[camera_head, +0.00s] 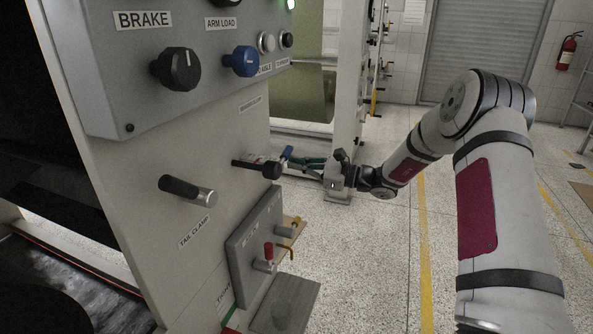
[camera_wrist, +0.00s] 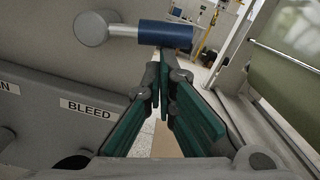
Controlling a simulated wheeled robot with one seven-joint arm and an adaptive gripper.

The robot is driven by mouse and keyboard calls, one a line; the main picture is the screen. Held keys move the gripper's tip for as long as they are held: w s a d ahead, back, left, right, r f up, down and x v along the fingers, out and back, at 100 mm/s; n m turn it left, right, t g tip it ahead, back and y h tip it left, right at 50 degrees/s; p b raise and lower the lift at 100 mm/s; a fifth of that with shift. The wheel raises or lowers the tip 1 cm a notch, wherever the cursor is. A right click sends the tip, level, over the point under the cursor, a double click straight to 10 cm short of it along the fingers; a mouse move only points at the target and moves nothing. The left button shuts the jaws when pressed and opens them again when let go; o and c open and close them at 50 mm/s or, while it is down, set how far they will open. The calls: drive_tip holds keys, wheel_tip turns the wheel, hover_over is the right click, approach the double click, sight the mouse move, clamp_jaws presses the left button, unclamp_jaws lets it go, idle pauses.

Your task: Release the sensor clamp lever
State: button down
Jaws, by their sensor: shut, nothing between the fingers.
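A lever with a blue cylindrical grip (camera_wrist: 166,34), a short metal shaft and a round grey hub lies across the top of the wrist view. It appears as a small blue piece (camera_head: 287,153) beside the panel in the head view. My gripper (camera_head: 297,162) also shows in the head view, beside the panel.
A black-handled lever (camera_head: 250,166) projects from the panel close to my gripper. The tail clamp handle (camera_head: 187,190) is farther left. A grey plate with a red-handled valve (camera_head: 268,252) is below. A control box (camera_head: 190,50) overhangs above. Open floor (camera_head: 365,260) lies to the right.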

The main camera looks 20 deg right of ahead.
wheel_tip(320, 180, up, 4)
drive_tip(key=n+b, duration=0.1)
drive_tip(key=n, duration=0.2)
drive_tip(key=n+b, duration=0.1)
drive_tip(key=n, duration=0.3)
drive_tip(key=shift+s+a+r+n, duration=0.1)
drive_tip(key=shift+r+n, duration=0.1)
drive_tip(key=shift+n, duration=0.1)
drive_tip(key=shift+s+a+r+n+g+b, duration=0.15)
drive_tip(key=shift+s+a+r+n+b, duration=0.2)
drive_tip(key=shift+r+n+b, duration=0.45)
drive_tip(key=shift+s+a+r+n+g+b, duration=0.1)
drive_tip(key=shift+s+a+r+n+b, duration=0.2)
drive_tip(key=shift+n, duration=0.9)
drive_tip(key=shift+s+a+r+n+g+b, duration=0.2)
drive_tip(key=shift+s+r+n+b, duration=0.35)
drive_tip(key=shift+n, duration=0.45)
drive_tip(key=shift+r, duration=0.1)
approach(288, 149)
drive_tip(key=d+r, duration=0.1)
drive_tip(key=s+d+r, duration=0.1)
drive_tip(key=d+r, duration=0.1)
drive_tip(key=shift+d+p, duration=0.15)
drive_tip(key=shift+p, duration=0.25)
